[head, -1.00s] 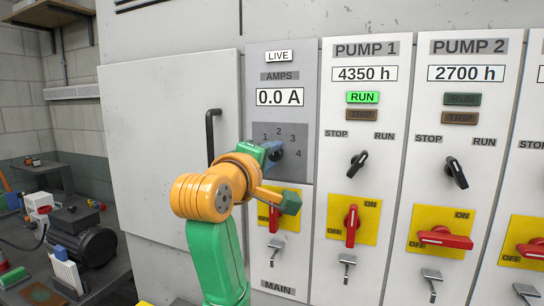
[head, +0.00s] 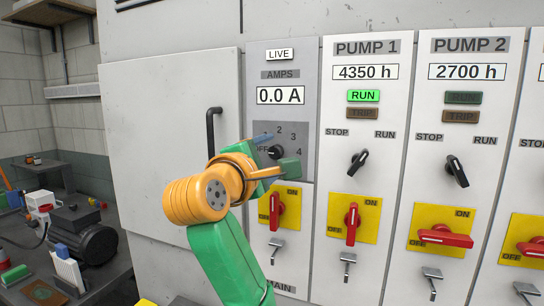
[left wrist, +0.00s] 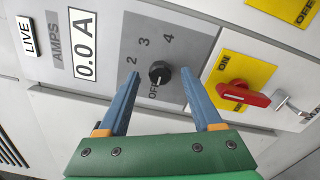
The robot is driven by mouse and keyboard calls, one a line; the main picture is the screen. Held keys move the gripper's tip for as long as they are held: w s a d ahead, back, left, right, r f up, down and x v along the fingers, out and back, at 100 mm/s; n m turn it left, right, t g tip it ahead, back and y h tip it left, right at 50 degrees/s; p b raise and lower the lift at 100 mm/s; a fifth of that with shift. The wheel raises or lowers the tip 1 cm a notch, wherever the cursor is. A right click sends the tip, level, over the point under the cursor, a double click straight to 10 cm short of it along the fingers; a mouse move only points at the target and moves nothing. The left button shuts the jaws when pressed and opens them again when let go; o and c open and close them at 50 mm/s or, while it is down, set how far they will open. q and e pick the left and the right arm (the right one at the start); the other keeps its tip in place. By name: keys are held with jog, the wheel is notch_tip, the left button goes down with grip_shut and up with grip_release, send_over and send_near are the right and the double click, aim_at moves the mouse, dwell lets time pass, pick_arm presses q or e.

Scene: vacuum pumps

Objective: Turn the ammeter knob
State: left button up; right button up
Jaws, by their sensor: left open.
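The ammeter knob (head: 276,152) is a small black knob on the grey panel (head: 298,136) marked OFF, 2, 3 and 4, below the AMPS display (head: 280,96) reading 0.0 A. In the left wrist view the knob (left wrist: 160,72) has a white mark towards OFF. My left gripper (head: 274,153) is open in front of the panel. Its two blue fingers lie on either side of the knob in the left wrist view (left wrist: 161,75), with visible gaps. I cannot tell how far the tips are from the panel. My right gripper is not in view.
A red main switch (head: 276,212) on a yellow plate sits just below the panel. The Pump 1 selector (head: 357,163) and red switch (head: 352,222) stand to the right. A cabinet door with a black handle (head: 211,132) is to the left.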

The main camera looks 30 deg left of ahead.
pick_arm(q)
jog(key=shift+s+d, duration=0.1)
jog(key=shift+s, duration=0.35)
jog(key=shift+s+d, duration=0.1)
jog(key=shift+s, duration=0.25)
jog(key=v, duration=0.5)
jog(key=shift+s+p, duration=0.2)
jog(key=shift+p, duration=0.15)
jog(key=shift+c, duration=0.3)
